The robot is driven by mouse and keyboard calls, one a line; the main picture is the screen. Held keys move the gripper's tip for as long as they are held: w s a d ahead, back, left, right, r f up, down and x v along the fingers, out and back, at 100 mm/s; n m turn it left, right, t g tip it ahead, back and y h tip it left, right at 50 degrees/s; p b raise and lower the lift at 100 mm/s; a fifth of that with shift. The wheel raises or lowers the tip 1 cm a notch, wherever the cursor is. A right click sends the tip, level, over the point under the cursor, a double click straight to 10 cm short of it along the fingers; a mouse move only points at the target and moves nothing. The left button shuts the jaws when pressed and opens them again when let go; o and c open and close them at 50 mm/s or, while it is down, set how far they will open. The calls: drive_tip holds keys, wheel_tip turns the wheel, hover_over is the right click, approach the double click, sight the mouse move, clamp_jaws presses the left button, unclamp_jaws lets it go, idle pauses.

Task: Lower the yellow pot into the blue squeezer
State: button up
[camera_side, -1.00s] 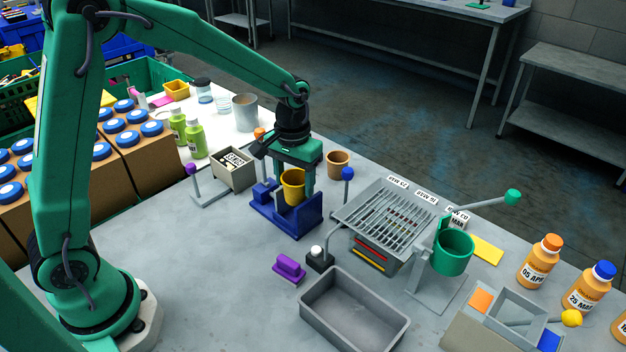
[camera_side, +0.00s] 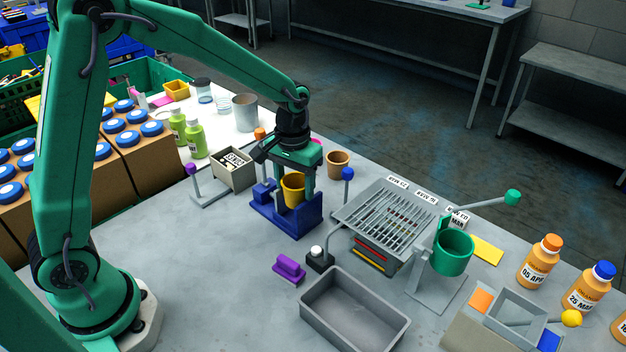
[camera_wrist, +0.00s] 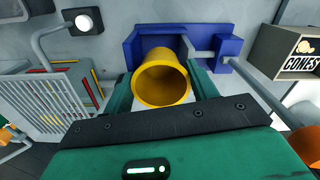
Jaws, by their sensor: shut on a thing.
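The yellow pot (camera_side: 293,187) is upright between the fingers of my gripper (camera_side: 297,185), which is shut on it. It is at the blue squeezer (camera_side: 290,222), within its frame as seen from the side. In the wrist view the pot (camera_wrist: 161,84) shows its open, empty mouth, with the blue squeezer (camera_wrist: 133,48) around its far side. My gripper's green fingers (camera_wrist: 160,90) lie on either side of the pot. The pot's base is hidden, so I cannot tell if it touches the squeezer's floor.
A brown pot (camera_side: 338,162) stands just right of my gripper. A box marked CONES (camera_side: 233,172) stands to the left. A grey grill (camera_side: 392,215) and a blue-knobbed lever (camera_side: 347,174) are to the right. Bare table lies in front, left of a purple block (camera_side: 288,269).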

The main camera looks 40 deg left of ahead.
sight(295, 182)
drive_tip(key=shift+f, duration=0.35)
drive_tip(key=o, duration=1.1)
drive_tip(key=shift+s, duration=0.1)
drive_tip(key=shift+r, duration=0.1)
drive_tip(key=shift+d+r, duration=0.1)
drive_tip(key=shift+r, duration=0.35)
wheel_tip(295, 182, up, 7)
drive_tip(key=shift+r, duration=0.2)
drive_tip(key=w+d+f, duration=0.2)
drive_tip(key=w, duration=0.8)
drive_tip(key=w+d+f, duration=0.2)
drive_tip(key=w, duration=0.7)
drive_tip(key=shift+w+a+f, duration=0.1)
drive_tip(key=shift+a+f, duration=0.05)
drive_tip(key=shift+f, duration=2.45)
drive_tip(key=shift+w+a+f, duration=0.1)
drive_tip(key=shift+f, duration=2.5)
